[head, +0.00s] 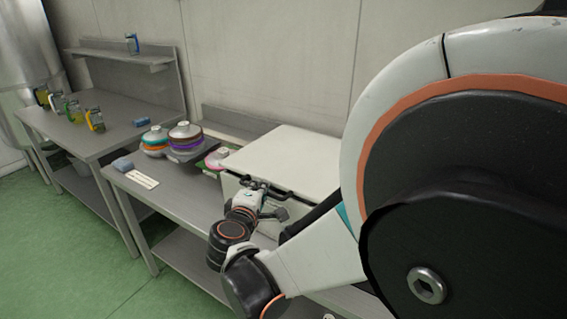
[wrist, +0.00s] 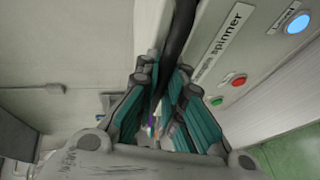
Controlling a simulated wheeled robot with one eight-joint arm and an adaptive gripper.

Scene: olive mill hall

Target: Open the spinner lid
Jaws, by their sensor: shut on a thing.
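The spinner (head: 238,188) is a pale box on the bench with a broad white lid (head: 290,155) on top. The lid looks down, though a small gap could not be told from here. A dark bar handle (head: 284,193) runs along its front edge. My gripper (head: 254,186) is at this front edge, shut on the handle. In the wrist view, the black handle (wrist: 179,35) runs between the teal-padded fingers of my gripper (wrist: 165,92). The labelled spinner front (wrist: 205,50) is to the right of them. My arm hides the box's lower right part.
The spinner's panel has a red button (wrist: 239,80), a green button (wrist: 216,101) and a lit blue one (wrist: 298,24). Stacked discs (head: 185,137) stand left of the spinner. A second bench (head: 85,135) holds several jugs. Green floor lies open in front.

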